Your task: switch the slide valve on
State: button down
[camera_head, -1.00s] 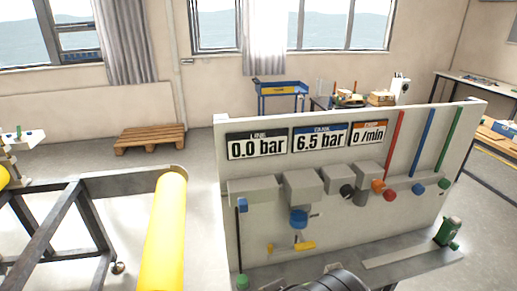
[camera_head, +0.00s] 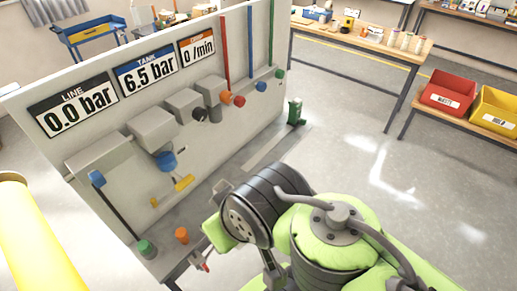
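The white pneumatic panel (camera_head: 110,62) stands at the left with a row of grey blocks across its face. I cannot tell for sure which part is the slide valve. A blue knob (camera_head: 165,161) sits under a grey block (camera_head: 151,129), with a yellow handle (camera_head: 184,183) below it. A blue fitting (camera_head: 97,178) at the left joins a black tube running down to a green cap (camera_head: 146,248). The LINE display (camera_head: 73,101) reads 0.0 bar and the TANK display (camera_head: 147,71) 6.5 bar.
A small orange cylinder (camera_head: 181,235) stands on the panel's ledge. A green bottle-like object (camera_head: 295,112) is at its far end. A yellow cylinder (camera_head: 30,235) is at lower left. Workbenches and red (camera_head: 448,91) and yellow bins (camera_head: 496,110) stand right. Open floor lies between.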

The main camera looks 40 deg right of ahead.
aim_at(98, 179)
jog(key=l+z, duration=0.1)
jog(key=z, duration=0.6)
jog(key=k+j+u, duration=0.15)
jog(key=u, duration=0.35)
jog(key=k+j+u, duration=0.1)
jog(key=u, duration=0.4)
jog(key=j, duration=0.1)
